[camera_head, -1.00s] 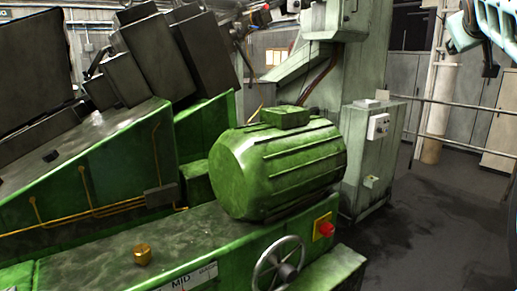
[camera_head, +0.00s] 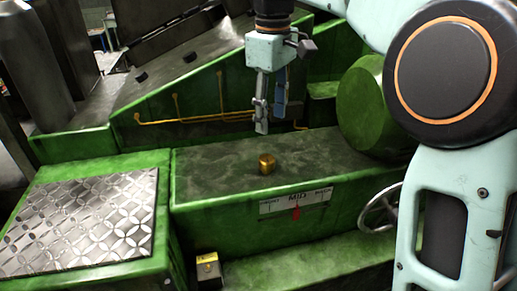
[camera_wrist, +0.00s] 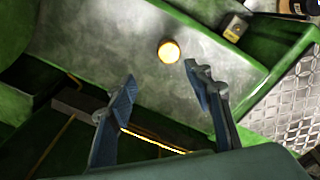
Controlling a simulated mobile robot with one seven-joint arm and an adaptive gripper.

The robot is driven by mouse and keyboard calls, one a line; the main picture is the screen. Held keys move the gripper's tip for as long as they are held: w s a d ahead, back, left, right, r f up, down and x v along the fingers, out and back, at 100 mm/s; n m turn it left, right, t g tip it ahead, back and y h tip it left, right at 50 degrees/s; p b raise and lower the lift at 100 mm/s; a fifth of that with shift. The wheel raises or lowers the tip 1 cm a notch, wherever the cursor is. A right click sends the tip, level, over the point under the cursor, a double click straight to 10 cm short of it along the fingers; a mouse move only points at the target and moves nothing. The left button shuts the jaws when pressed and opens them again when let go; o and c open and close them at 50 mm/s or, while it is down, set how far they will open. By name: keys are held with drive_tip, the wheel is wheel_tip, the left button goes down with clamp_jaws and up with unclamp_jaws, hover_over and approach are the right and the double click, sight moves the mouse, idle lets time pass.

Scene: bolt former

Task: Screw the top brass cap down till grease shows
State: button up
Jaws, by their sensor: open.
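One brass cap (camera_head: 267,163) stands on the flat green top of the machine bed, above the scale plate. It also shows in the wrist view (camera_wrist: 169,51), beyond the fingertips and between their lines. My gripper (camera_head: 270,128) hangs pointing down above and behind the cap, apart from it. In the wrist view my gripper (camera_wrist: 160,78) has its two fingers wide apart with nothing between them. No grease is visible around the cap.
A scale plate (camera_head: 296,202) with a red pointer is on the bed's front face. A handwheel (camera_head: 380,207) and green motor (camera_head: 362,105) stand to the right. A chequered plate (camera_head: 80,222) lies left. A small box with a yellow top (camera_head: 208,268) sits low in front.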

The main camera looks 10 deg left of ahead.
sight(266, 158)
drive_tip(key=f, duration=0.7)
drive_tip(key=s+f+b, duration=0.1)
drive_tip(key=f, duration=0.3)
drive_tip(key=shift+a, duration=0.35)
drive_tip(key=shift+c, duration=0.2)
drive_tip(key=c, duration=1.1)
